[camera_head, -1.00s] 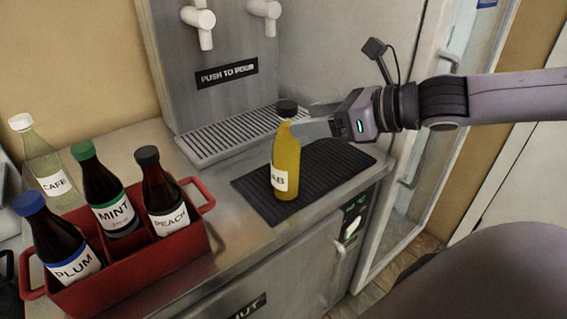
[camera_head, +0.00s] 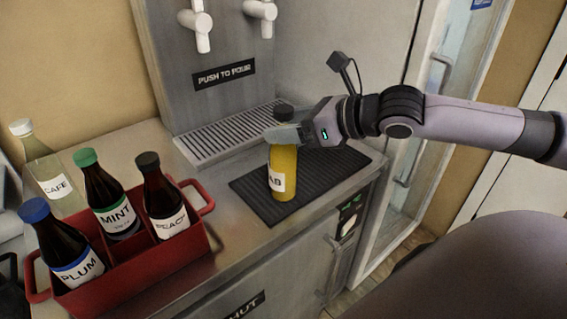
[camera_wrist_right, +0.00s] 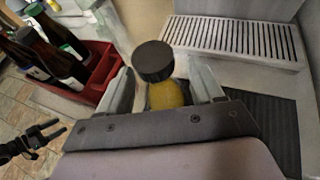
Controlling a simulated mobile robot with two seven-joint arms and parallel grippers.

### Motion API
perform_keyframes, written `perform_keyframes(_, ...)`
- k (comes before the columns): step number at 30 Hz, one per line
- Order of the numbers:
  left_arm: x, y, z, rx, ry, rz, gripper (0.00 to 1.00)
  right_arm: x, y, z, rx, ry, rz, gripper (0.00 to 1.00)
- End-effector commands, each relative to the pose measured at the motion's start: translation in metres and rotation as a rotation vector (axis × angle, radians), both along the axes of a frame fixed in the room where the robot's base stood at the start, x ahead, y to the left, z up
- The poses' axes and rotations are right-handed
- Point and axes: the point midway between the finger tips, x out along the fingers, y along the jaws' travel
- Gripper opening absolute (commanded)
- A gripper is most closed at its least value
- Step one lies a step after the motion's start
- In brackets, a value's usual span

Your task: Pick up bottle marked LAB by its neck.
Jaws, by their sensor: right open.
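The bottle marked LAB (camera_head: 283,173) is yellow with a black cap and a white label of which "AB" shows. It stands upright on a black ribbed mat (camera_head: 335,163). My right gripper (camera_head: 284,133) is at the bottle's neck, just below the cap, and hides the neck in the head view. In the right wrist view the black cap (camera_wrist_right: 153,61) and yellow shoulder (camera_wrist_right: 166,95) lie between the two fingers of my open right gripper (camera_wrist_right: 160,88), with a gap visible at least on the right side.
A red carrier (camera_head: 150,262) at left holds bottles marked PLUM (camera_head: 72,250), MINT (camera_head: 108,203) and PEACH (camera_head: 163,200). A pale CAFE bottle (camera_head: 45,170) stands behind it. A dispenser (camera_head: 222,70) with white taps and a drip grate (camera_head: 225,137) stands behind the mat.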

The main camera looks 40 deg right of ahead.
Motion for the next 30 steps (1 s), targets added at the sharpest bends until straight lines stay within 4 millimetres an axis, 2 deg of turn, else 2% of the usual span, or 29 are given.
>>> perform_keyframes(6, -0.0001, 0.0, 0.0033, -0.001, 0.0, 0.001, 0.67, 0.0075, 0.0054, -0.003, 0.001, 0.001, 0.004, 0.66)
perform_keyframes(15, -0.0001, 0.0001, 0.0032, -0.001, 0.0, 0.001, 0.67, 0.0085, 0.0058, -0.0046, -0.002, 0.002, 0.004, 0.66)
perform_keyframes(16, -0.0001, 0.0001, 0.0032, -0.001, 0.0, 0.001, 0.67, 0.0085, 0.0058, -0.0046, -0.002, 0.002, 0.004, 0.63)
perform_keyframes(21, -0.0001, 0.0001, 0.0032, 0.0, 0.0, 0.001, 0.67, 0.0084, 0.0057, -0.0046, -0.002, 0.002, 0.004, 0.07)
perform_keyframes(22, -0.0002, 0.0001, 0.0031, 0.0, 0.0, 0.001, 0.67, 0.0084, 0.0057, -0.0046, -0.002, 0.002, 0.004, 0.0)
perform_keyframes(30, -0.0002, 0.0001, 0.0031, 0.0, 0.0, 0.001, 0.67, 0.0084, 0.0058, -0.0046, -0.002, 0.002, 0.004, 0.0)
